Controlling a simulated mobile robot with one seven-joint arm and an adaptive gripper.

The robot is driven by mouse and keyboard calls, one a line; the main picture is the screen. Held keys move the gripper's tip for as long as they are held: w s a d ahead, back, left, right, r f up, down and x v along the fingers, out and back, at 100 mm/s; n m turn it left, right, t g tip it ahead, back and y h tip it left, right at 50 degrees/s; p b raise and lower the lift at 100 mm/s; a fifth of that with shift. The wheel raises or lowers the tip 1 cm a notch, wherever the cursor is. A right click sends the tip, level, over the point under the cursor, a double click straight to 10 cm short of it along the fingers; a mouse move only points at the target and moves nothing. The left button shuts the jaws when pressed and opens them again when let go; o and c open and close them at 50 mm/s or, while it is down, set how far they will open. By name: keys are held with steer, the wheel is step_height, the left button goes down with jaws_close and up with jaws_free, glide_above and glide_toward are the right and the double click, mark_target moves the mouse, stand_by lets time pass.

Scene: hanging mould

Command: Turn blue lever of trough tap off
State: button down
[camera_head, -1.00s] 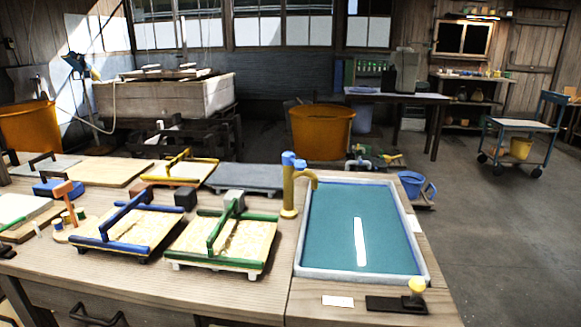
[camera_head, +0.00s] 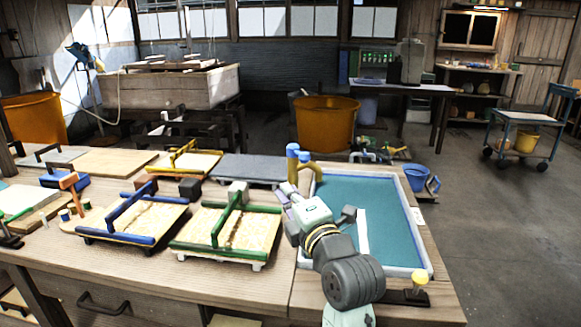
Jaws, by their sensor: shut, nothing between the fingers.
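The trough tap (camera_head: 292,170) is a brass-coloured upright post with a curved spout to the right. Its blue lever (camera_head: 304,157) sits at the top, beside a blue cap. The spout reaches over the left rear corner of the shallow trough (camera_head: 345,195), which has a pale rim and blue-green inside. My gripper (camera_head: 286,190) is shut and empty, in front of the tap's lower post and below the lever. It hides the post's base. Whether it touches the post I cannot tell.
A green-handled mould (camera_head: 232,232) and a blue-handled mould (camera_head: 135,220) lie on the bench left of my gripper. A dark grey slab (camera_head: 250,169) lies behind. A yellow knob (camera_head: 421,277) stands at the trough's front right corner. My arm crosses the trough's left front.

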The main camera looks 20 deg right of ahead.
mark_target(298, 153)
steer(key=w+d+p, duration=0.5)
steer(key=w, duration=0.5)
steer(key=shift+d+r+h, duration=0.25)
steer(key=shift+h, duration=0.15)
steer(key=d+b, duration=0.1)
steer(key=b, duration=0.1)
steer(key=d+b, duration=0.1)
steer(key=b, duration=0.2)
steer(key=shift+s+d, duration=0.25)
